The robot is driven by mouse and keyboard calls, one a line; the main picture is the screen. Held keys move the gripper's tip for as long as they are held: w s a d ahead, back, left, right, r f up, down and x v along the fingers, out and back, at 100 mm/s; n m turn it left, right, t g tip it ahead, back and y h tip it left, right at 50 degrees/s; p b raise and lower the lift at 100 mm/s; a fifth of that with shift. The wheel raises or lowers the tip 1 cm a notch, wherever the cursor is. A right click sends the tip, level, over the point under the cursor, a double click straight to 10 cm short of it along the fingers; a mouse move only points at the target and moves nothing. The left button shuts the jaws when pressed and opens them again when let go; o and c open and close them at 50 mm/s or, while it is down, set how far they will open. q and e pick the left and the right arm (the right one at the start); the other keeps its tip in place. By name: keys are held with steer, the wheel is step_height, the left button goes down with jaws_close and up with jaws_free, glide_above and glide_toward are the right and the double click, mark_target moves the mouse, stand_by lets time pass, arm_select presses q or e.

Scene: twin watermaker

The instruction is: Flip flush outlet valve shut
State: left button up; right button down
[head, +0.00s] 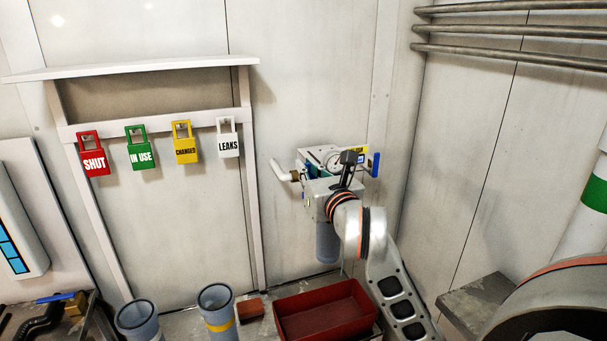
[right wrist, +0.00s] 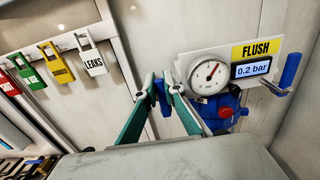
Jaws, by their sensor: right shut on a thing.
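The flush unit shows a white panel with a yellow FLUSH label (right wrist: 256,50), a round gauge (right wrist: 207,77) with a red needle and a display (right wrist: 251,68) reading 0.2 bar. My right gripper (right wrist: 163,92) is shut on a blue lever (right wrist: 162,98) left of the gauge; its green fingers stand on both sides of it. A second blue handle (right wrist: 290,70) stands upright at the right of the panel, apart from the gripper, and also shows in the head view (head: 376,165). In the head view my wrist hides part of the unit. My left gripper is out of view.
Four padlock-shaped tags hang left on a rail, including SHUT (head: 94,160) and LEAKS (head: 228,145). Below are a red tray (head: 320,310) and two grey cylinders (head: 217,305). A white elbow pipe (head: 281,170) juts left of the unit. Metal pipes (head: 510,30) run upper right.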

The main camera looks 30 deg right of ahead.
steer(key=c, duration=2.1)
jaws_free()
steer(key=shift+c, duration=0.2)
steer(key=shift+d, duration=0.1)
steer(key=shift+f, duration=0.1)
